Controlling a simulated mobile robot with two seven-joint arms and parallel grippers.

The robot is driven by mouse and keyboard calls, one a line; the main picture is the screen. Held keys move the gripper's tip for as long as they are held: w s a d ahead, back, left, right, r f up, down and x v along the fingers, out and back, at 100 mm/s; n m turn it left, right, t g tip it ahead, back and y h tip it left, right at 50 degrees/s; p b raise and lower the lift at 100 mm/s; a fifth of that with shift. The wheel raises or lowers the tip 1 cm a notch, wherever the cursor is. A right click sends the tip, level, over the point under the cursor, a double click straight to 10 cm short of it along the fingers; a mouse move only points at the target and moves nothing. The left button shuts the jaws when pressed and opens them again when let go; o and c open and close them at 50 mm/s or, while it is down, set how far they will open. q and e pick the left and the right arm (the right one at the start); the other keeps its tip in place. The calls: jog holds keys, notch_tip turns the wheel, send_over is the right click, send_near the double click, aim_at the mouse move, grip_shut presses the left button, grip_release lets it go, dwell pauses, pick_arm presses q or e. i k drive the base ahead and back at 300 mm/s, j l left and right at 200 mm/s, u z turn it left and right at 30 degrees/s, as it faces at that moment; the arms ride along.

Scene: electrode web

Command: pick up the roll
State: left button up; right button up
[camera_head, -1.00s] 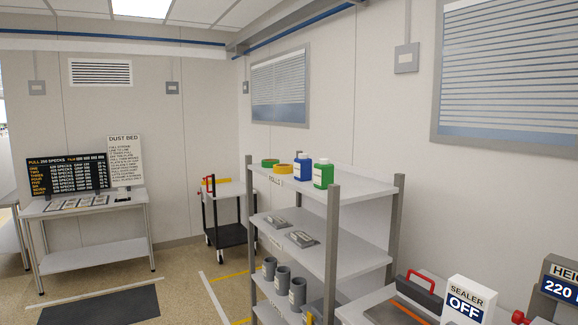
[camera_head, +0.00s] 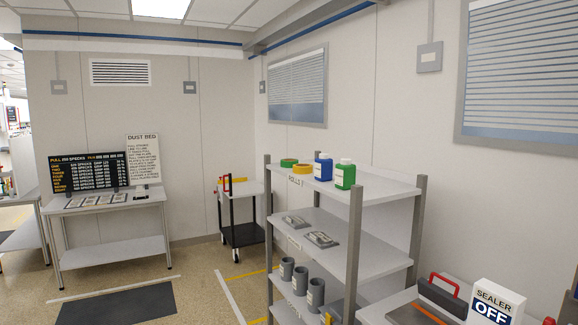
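A green roll (camera_head: 289,162) and a yellow roll (camera_head: 302,169) lie flat on the top shelf of a grey shelf unit (camera_head: 385,187). The front edge of that shelf carries a label that seems to read "ROLLS". The yellow roll is just in front and to the right of the green one. Three grey hollow cylinders (camera_head: 300,280) stand in a row on a lower shelf; I cannot tell if they are rolls. Neither of my grippers is in view.
A blue bottle (camera_head: 323,167) and a green bottle (camera_head: 345,174) stand right of the rolls. Grey flat tools (camera_head: 321,239) lie on the middle shelf. A black cart (camera_head: 243,233) and a sign table (camera_head: 112,248) stand farther back.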

aim_at(287, 163)
jog(key=i+j+u, duration=0.3)
jog(key=i, duration=0.2)
jog(key=i+u, duration=0.3)
jog(key=i, duration=0.2)
jog(key=i+j+u, duration=0.2)
jog(key=i, duration=1.4)
jog(key=i+z, duration=0.3)
jog(key=i, duration=0.15)
jog(key=i+j+z, duration=0.25)
jog(key=i, duration=0.15)
jog(key=i+j+z, duration=0.1)
jog(key=i+z, duration=0.2)
jog(key=i+j+z, duration=0.2)
jog(key=z, duration=0.15)
jog(key=i+j+z, duration=0.25)
jog(key=z, duration=0.15)
jog(key=i+j+z, duration=0.35)
jog(key=k, duration=0.1)
